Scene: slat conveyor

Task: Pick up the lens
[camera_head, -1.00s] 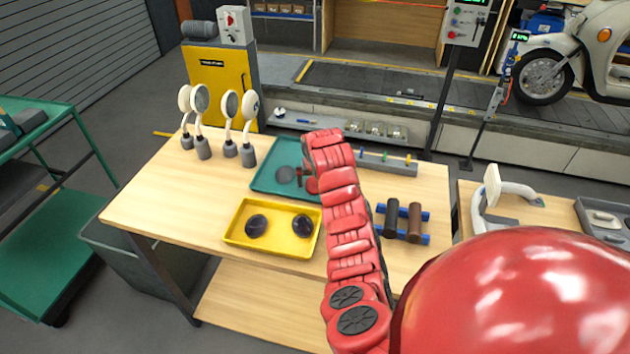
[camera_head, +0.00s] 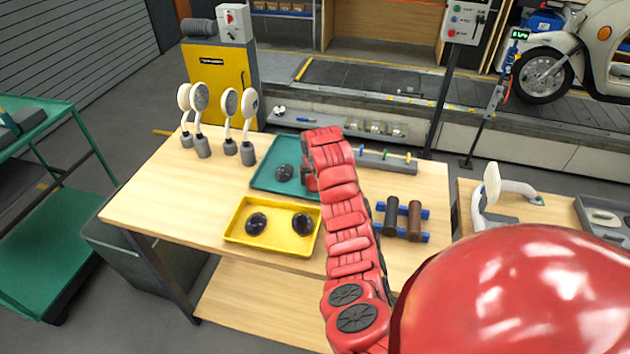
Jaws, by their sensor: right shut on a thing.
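A dark round lens (camera_head: 284,173) shows over the teal tray (camera_head: 262,184) in the middle of the bench. My right arm reaches in from the lower right, and my right gripper (camera_head: 307,181) is at the tray's right side, just right of this lens. The gripper is shut on a lens; its fingertips and their exact contact are largely hidden by my wrist. Two more dark lenses, a left one (camera_head: 256,223) and a right one (camera_head: 303,224), lie in the yellow tray (camera_head: 280,243) nearer the front. My left gripper is out of view.
Several round mirrors on stands (camera_head: 229,105) stand at the bench's back left. Brown and black cylinders (camera_head: 414,221) rest on a blue rack to the right of my arm. A low grey rack (camera_head: 385,161) lies at the back. The bench's left part is clear.

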